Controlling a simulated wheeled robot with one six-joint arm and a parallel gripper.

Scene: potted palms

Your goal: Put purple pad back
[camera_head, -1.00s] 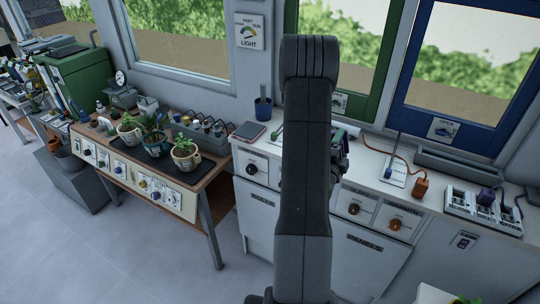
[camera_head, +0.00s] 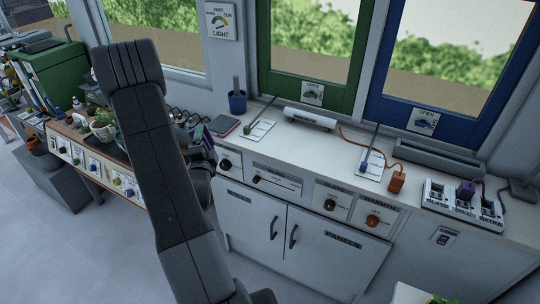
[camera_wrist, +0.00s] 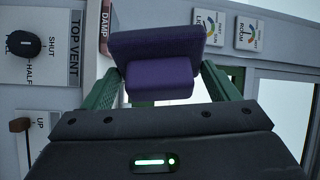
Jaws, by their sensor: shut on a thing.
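The purple pad (camera_wrist: 153,55) is held between the green fingers of my gripper (camera_wrist: 155,88) in the wrist view. It is a dark purple block with a wider top and a narrower lower part, and a finger stands on each side of it. In the head view my gripper (camera_head: 204,143) is partly hidden behind my dark arm, near the left end of the white counter (camera_head: 325,148). The pad is too small there to make out clearly.
A holder (camera_head: 461,207) at the counter's right carries a purple plug (camera_head: 466,188). An orange plug (camera_head: 396,182) stands nearby with its cord. The middle of the counter is mostly clear.

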